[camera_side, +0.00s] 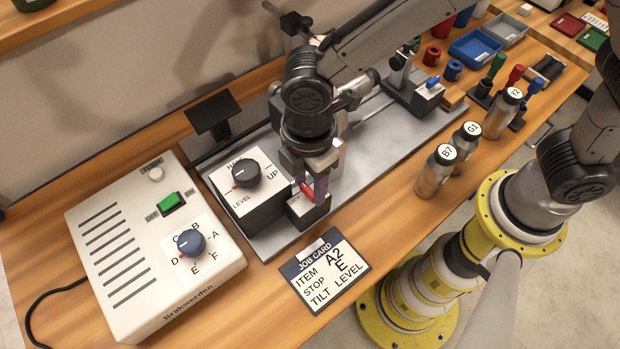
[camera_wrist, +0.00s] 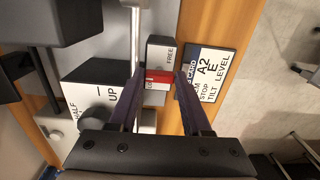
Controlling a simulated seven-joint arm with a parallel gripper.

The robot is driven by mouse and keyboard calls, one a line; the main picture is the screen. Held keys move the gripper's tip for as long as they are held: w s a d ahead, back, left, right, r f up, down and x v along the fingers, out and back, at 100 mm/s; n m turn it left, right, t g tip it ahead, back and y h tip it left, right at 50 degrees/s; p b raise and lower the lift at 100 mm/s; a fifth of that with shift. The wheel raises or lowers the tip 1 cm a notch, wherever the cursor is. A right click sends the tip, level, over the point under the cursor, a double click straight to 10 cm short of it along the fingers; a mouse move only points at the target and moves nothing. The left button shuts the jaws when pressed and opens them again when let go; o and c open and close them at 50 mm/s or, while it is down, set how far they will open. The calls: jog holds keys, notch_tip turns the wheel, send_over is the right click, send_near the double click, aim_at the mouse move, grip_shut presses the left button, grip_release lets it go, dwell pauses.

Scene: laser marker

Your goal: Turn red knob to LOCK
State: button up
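The red knob (camera_wrist: 159,76) is a bar on a small grey-and-black block (camera_wrist: 158,53), with FREE at one side and a partly hidden label beginning "LO" at the other. In the wrist view the bar lies crosswise between my gripper's fingertips (camera_wrist: 160,73), one at each end. I cannot tell whether they press on it or stand just clear. In the side view my gripper (camera_side: 312,190) points down over the block, and the red knob (camera_side: 306,190) shows partly behind a finger. The knob's exact pointing is partly hidden.
Left of the block stands a box with a black HALF/UP/LEVEL dial (camera_side: 246,172). A white control box (camera_side: 140,250) with a green switch and blue dial is further left. The job card (camera_side: 325,272) lies in front. Labelled bottles (camera_side: 436,172) stand to the right.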

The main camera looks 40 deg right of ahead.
jog(key=o, duration=0.4)
jog(key=shift+s+a+f, duration=0.1)
jog(key=shift+a+f, duration=0.05)
jog(key=shift+f, duration=0.05)
jog(key=shift+c, duration=0.2)
